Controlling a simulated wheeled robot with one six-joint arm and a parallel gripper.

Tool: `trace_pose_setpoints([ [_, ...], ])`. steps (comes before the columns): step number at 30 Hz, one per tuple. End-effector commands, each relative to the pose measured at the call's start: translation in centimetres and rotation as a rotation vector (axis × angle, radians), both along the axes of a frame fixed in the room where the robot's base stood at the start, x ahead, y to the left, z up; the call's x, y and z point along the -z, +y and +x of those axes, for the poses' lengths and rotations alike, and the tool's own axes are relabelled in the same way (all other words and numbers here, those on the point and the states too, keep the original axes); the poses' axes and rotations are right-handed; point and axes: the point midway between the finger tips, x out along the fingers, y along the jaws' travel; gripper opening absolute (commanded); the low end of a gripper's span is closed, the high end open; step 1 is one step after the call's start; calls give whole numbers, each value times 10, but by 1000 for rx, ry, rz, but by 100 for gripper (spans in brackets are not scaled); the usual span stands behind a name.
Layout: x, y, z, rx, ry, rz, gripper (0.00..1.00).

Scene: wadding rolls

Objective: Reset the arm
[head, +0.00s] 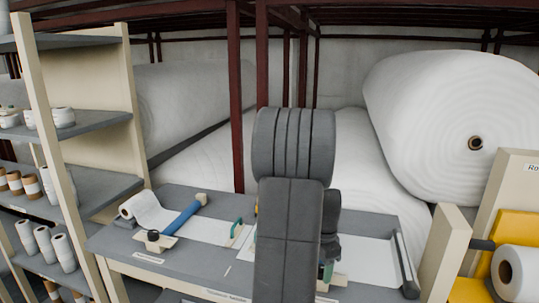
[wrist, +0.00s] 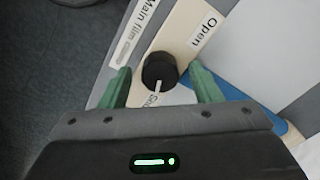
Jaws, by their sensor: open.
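My gripper (wrist: 162,84) is open in the wrist view, with one green finger on each side of a black round knob (wrist: 158,68). The knob has a pale pointer line and sits on a beige plate with an "Open" label and a partly covered second label. Nothing is held, and I cannot tell whether the fingers touch the knob. In the head view my grey arm stands upright in the middle and hides most of the gripper and the table behind it.
A grey worktable (head: 180,262) carries a small white roll (head: 146,207), a blue bar (head: 188,216) and a green handle (head: 237,232). Shelves with small rolls (head: 62,117) stand left. Large white rolls (head: 440,110) lie behind dark red posts (head: 236,100). A beige panel (head: 443,250) stands right.

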Motion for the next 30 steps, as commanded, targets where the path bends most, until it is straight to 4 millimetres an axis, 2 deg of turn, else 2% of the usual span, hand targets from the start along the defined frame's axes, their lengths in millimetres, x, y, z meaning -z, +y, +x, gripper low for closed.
trace_pose_setpoints([
  [30,-1,0,0,-841,0,0,58],
])
